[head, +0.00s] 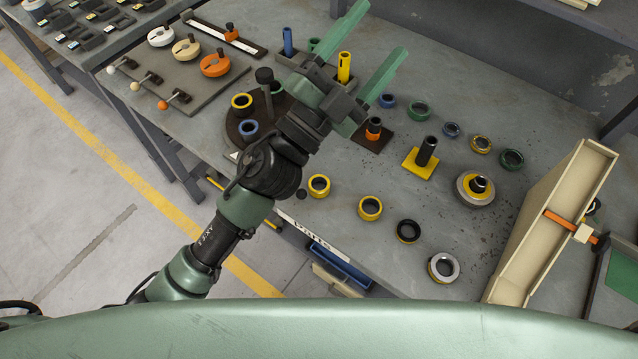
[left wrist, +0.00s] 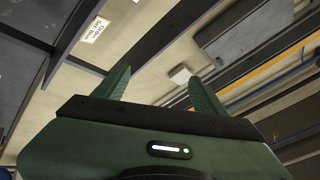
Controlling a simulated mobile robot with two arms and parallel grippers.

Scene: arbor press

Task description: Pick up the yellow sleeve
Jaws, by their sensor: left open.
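The left wrist view shows the open fingers (left wrist: 158,85) with a wall or panel beyond, and no sleeve. My right gripper is not in view.
A blue tube (head: 287,41) stands left of the yellow sleeve. Several rings, a black post on a yellow base (head: 421,162) and an orange-collared post (head: 374,128) stand nearby. A cream tray (head: 551,222) stands at right. A fixture board (head: 177,75) is at left.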

